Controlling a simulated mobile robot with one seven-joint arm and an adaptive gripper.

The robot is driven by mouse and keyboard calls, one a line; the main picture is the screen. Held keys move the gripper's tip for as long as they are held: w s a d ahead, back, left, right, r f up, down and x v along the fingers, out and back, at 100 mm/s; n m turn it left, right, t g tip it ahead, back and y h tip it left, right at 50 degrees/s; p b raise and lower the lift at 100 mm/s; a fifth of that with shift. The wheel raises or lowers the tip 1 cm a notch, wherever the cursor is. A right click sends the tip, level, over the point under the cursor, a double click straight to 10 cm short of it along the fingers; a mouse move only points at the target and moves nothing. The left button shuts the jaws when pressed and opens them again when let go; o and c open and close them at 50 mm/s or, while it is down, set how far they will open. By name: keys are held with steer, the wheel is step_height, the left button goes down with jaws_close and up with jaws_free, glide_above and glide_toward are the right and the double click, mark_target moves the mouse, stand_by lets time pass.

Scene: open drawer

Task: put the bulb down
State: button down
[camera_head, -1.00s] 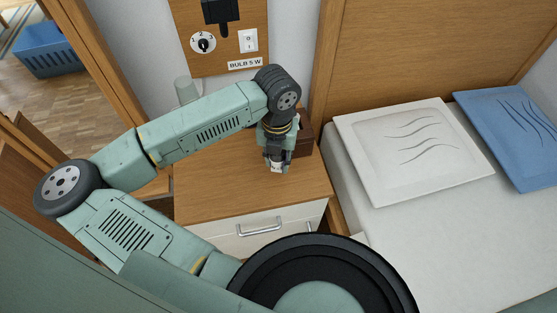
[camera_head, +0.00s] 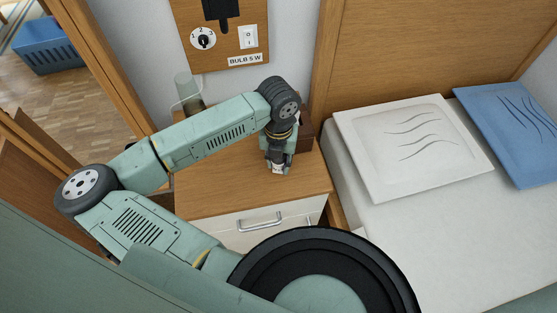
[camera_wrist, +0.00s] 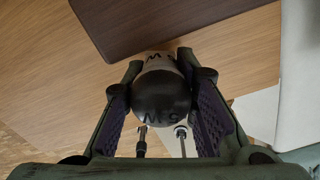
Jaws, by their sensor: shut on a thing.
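The bulb (camera_wrist: 160,97) is dark and rounded, with a pale band and lettering, in the wrist view. It sits between the two fingers of my gripper (camera_wrist: 165,110), which is shut on it. In the head view my gripper (camera_head: 277,168) points down over the wooden top of the nightstand (camera_head: 215,190), near its right side. The bulb is hardly visible there, and I cannot tell whether it touches the top.
A dark brown box (camera_head: 305,130) stands at the back right of the nightstand, close to my gripper. The bed with a white pillow (camera_head: 410,145) lies to the right. The nightstand's front left is clear.

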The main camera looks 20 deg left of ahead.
steer(key=shift+f+b, duration=0.25)
steer(key=shift+b, duration=0.1)
steer(key=c, duration=1.3)
jaws_free()
steer(key=shift+r+p, duration=0.5)
steer(key=shift+p, duration=0.2)
step_height(320, 180, up, 12)
steer(key=shift+r+b, duration=0.15)
steer(key=shift+b, duration=0.35)
